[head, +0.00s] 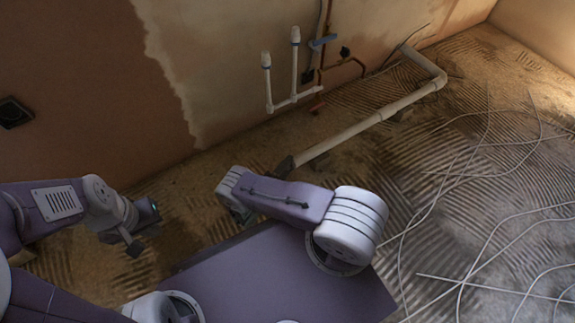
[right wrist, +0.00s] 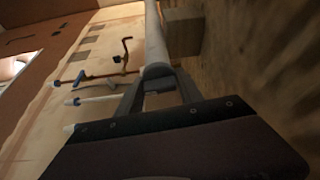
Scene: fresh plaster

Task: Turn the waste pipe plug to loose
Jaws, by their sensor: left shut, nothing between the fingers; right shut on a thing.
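The pale waste pipe (head: 365,125) runs low along the floor by the wall, from the back right down to the middle. It also shows in the right wrist view (right wrist: 155,38). Its near end carries the plug, a light round end (right wrist: 157,71) between my right gripper's fingers. My right gripper (right wrist: 158,88) is shut on the plug, one finger on each side. In the head view my right arm covers most of that gripper, and a dark part shows at the pipe's end. The plug's turned position cannot be read. My left gripper (head: 134,246) is shut and empty, left of the pipe, apart from it.
Two upright white capped pipes (head: 295,62) and a copper pipe (head: 345,64) stand at the wall. Loose white cables (head: 480,210) lie on the combed floor at right. A block (right wrist: 184,32) sits beside the pipe. A dark wall box (head: 13,112) is at left.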

